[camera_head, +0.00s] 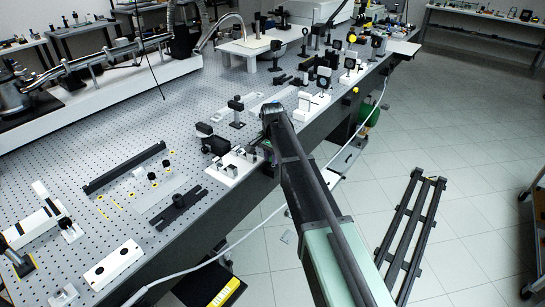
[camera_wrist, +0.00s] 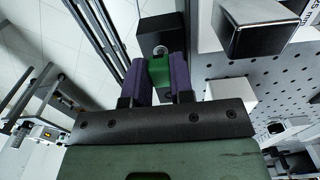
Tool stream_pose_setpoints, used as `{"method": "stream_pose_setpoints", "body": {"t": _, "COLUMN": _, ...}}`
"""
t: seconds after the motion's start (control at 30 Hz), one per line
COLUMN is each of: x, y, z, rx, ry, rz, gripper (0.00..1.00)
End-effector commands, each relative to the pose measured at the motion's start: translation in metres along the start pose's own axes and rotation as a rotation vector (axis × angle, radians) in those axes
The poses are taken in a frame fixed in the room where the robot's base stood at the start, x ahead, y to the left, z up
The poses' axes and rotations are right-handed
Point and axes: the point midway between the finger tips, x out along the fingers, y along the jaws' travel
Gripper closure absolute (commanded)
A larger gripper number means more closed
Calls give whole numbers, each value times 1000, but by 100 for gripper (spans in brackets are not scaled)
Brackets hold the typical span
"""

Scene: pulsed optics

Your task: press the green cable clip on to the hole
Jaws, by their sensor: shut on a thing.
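In the wrist view, my gripper (camera_wrist: 158,74) has two purple fingers, shut on the green cable clip (camera_wrist: 159,70). The clip sits between the fingertips. Just beyond it is a dark block (camera_wrist: 158,27) with a round metallic part (camera_wrist: 160,50) close to the clip; I cannot tell whether they touch. The hole cannot be made out. In the head view, my arm reaches to the table's front edge and mostly hides the gripper and the clip.
The perforated optics table (camera_head: 120,135) carries many mounts and posts. A white plate with small metal parts (camera_head: 232,170) lies left of my arm. In the wrist view, a white block (camera_wrist: 232,93) and a dark block (camera_wrist: 262,28) stand right of the fingers. A white cable (camera_head: 240,232) hangs along the front edge.

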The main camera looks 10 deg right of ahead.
Motion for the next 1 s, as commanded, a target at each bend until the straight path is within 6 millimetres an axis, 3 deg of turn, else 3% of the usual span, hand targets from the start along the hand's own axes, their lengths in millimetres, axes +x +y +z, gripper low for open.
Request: {"method": "stream_pose_setpoints", "body": {"t": 1.0, "x": 19, "y": 0, "z": 0, "rx": 0, "ry": 0, "rz": 0, "gripper": 100}}
